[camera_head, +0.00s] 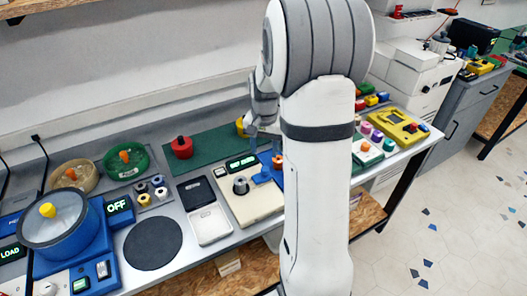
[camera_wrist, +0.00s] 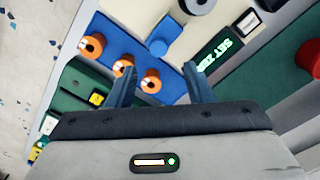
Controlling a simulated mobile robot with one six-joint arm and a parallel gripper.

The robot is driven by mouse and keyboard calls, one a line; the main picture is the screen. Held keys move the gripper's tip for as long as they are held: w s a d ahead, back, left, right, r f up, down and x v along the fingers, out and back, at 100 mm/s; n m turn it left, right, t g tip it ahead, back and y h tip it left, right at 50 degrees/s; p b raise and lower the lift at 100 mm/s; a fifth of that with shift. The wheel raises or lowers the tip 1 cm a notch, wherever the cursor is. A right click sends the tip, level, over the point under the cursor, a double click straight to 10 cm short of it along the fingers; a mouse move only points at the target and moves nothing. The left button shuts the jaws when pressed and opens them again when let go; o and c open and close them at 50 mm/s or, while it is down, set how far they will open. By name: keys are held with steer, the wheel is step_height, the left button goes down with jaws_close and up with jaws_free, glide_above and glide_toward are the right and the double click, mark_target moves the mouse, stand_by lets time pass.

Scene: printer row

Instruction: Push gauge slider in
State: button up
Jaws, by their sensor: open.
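The gauge is a beige box (camera_head: 253,208) with a dark round knob and a small green-lit display (camera_head: 242,162). In the wrist view its display (camera_wrist: 221,49) shows green letters, partly readable as "SET". The blue slider (camera_head: 262,178) sits at the gauge's right side. In the wrist view the slider (camera_wrist: 165,37) has a round blue end and lies just beyond my fingertips. My gripper (camera_wrist: 159,69) is open and empty, its fingers spread on either side of the slider's line. In the head view my gripper (camera_head: 262,128) hangs behind the gauge; contact cannot be told.
A blue panel (camera_wrist: 110,32) with orange rings lies beside the gauge. A green mat (camera_head: 215,146) with a red knob (camera_head: 182,147) is behind it. A scale (camera_head: 209,224) stands to the left. My arm hides the bench right of the gauge.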

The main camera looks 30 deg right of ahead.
mark_target(265, 169)
step_height(265, 169, down, 8)
steer(key=shift+r+p, duration=0.25)
steer(key=shift+p, duration=0.1)
jaws_close()
stand_by(0.5)
